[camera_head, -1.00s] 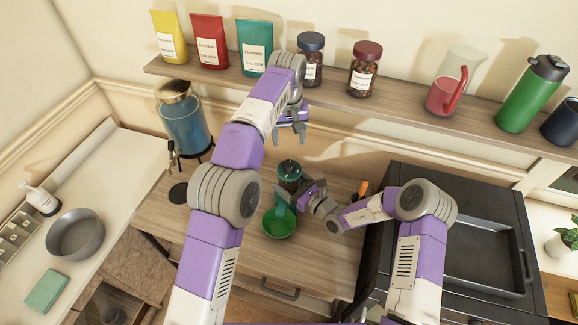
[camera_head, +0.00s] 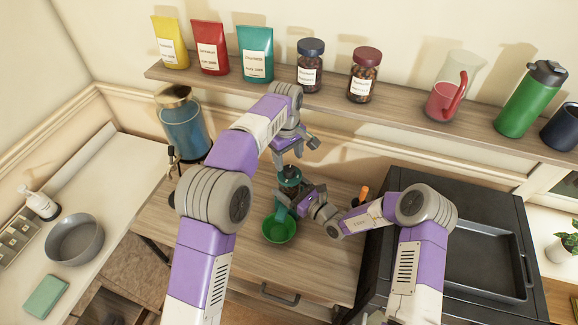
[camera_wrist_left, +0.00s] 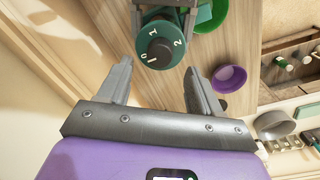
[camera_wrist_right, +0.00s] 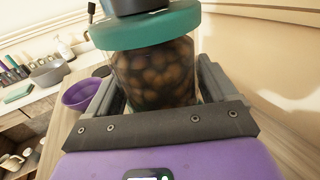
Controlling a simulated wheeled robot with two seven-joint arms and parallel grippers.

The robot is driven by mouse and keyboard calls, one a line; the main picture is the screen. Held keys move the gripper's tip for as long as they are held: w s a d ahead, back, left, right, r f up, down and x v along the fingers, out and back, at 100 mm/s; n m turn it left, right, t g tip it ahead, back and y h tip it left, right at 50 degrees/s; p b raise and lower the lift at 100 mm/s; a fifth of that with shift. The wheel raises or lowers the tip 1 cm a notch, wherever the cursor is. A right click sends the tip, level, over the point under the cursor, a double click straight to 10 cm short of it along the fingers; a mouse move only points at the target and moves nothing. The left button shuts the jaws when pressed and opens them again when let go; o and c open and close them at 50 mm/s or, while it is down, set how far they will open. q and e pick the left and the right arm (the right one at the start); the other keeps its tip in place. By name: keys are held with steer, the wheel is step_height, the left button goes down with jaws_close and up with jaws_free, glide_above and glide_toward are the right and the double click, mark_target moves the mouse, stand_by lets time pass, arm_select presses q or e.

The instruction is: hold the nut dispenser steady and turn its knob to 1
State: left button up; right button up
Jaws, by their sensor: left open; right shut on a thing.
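The nut dispenser (camera_head: 287,188) stands on the wooden counter. In the right wrist view its clear jar of brown nuts (camera_wrist_right: 155,75) under a teal lid sits between the jaws of my right gripper (camera_head: 308,199), which is shut on it. A green bowl (camera_head: 279,228) stands in front of the dispenser.
A shelf (camera_head: 225,80) with bags, jars, a pitcher and a green bottle runs behind and above. A blue drink dispenser (camera_head: 184,128) stands left, and a black oven with a tray (camera_head: 480,262) stands right. A purple bowl (camera_wrist_left: 229,79) shows in the left wrist view.

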mark_target(289, 169)
arm_select(q)
step_height(289, 169, down, 5)
steer(key=shift+d+r, duration=0.1)
stand_by(0.3)
steer(key=c, duration=1)
steer(key=shift+c, duration=0.2)
